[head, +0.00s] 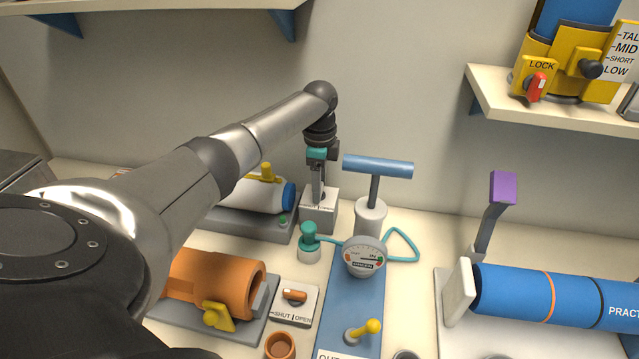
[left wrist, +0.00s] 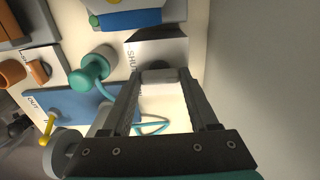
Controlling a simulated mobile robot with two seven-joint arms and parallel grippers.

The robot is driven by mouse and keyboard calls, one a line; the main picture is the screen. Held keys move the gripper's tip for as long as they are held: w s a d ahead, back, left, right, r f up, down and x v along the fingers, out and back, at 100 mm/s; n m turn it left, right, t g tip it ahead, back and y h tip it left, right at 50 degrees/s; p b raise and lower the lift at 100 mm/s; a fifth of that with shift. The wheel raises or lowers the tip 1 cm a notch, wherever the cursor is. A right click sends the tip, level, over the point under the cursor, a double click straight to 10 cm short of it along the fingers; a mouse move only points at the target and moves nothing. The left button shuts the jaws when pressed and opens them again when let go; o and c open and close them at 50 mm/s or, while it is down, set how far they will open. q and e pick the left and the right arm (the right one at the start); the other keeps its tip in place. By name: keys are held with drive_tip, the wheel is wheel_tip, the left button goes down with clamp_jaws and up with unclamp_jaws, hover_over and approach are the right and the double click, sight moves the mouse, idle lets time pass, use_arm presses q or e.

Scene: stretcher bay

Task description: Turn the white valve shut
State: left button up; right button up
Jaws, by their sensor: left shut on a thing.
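The white valve (left wrist: 160,85) sits on a pale grey block (head: 318,217) on the bench. The block also shows in the left wrist view (left wrist: 165,55), with part of a "SHUT" label at its edge. My left gripper (head: 318,196) points straight down onto the top of this block. In the left wrist view, its two fingers (left wrist: 165,98) are on either side of the white valve and shut on it. In the head view the fingers mostly hide the valve, so I cannot tell its angle. My right gripper is not in view.
Close by stand a green knob (head: 308,242), a T-handled pump (head: 378,168), a pressure gauge (head: 364,257) and a white bottle with a blue end (head: 255,194). A shelf (head: 550,115) overhangs at right.

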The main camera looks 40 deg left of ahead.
use_arm(q)
drive_tip(key=shift+c, duration=1.1)
